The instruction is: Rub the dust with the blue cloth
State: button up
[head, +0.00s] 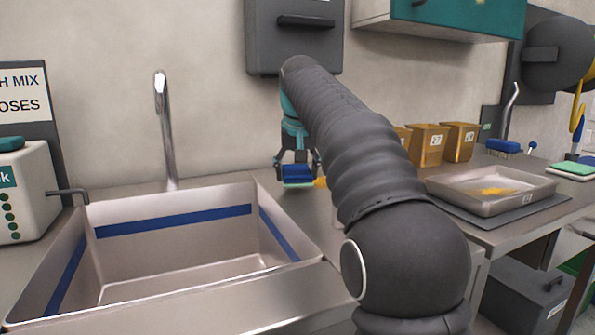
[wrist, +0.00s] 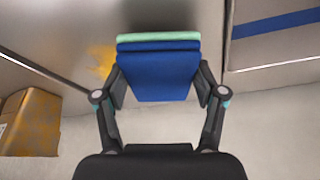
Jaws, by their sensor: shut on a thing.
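My gripper (head: 297,160) is shut on the blue cloth (head: 298,174), a folded pad, just right of the sink near the wall. In the wrist view the blue cloth (wrist: 160,72) sits between both fingers, with a pale green layer (wrist: 158,36) along its far edge. I cannot tell whether that layer is part of it or lies under it. A yellow dust patch (wrist: 101,58) lies on the steel counter beside the cloth. In the head view a bit of the dust (head: 320,182) shows, partly hidden by my arm. I cannot tell whether the cloth touches the counter.
The sink (head: 180,215) with a tap (head: 165,130) lies left. To the right are several tan bins (head: 427,145), a shallow tray (head: 470,202) holding yellow powder, a blue brush (head: 503,146) and a green pad (head: 572,168). A grey wall box (head: 293,40) hangs above my gripper.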

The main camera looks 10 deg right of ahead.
jog(key=shift+f+b, duration=0.7)
jog(key=shift+f, duration=0.3)
dwell(0.3)
jog(key=shift+w+d+p, duration=0.15)
jog(key=shift+d+p, duration=0.2)
jog(key=shift+d, duration=0.5)
jog(key=shift+w+d+p, duration=0.15)
jog(key=shift+d+p, duration=0.2)
jog(key=shift+d, duration=0.5)
jog(key=shift+w+d+f, duration=0.1)
jog(key=shift+w+d, duration=0.15)
jog(key=shift+d, duration=0.85)
jog(key=shift+w+d+f, duration=0.1)
jog(key=shift+w+d, duration=0.1)
jog(key=shift+d, duration=0.85)
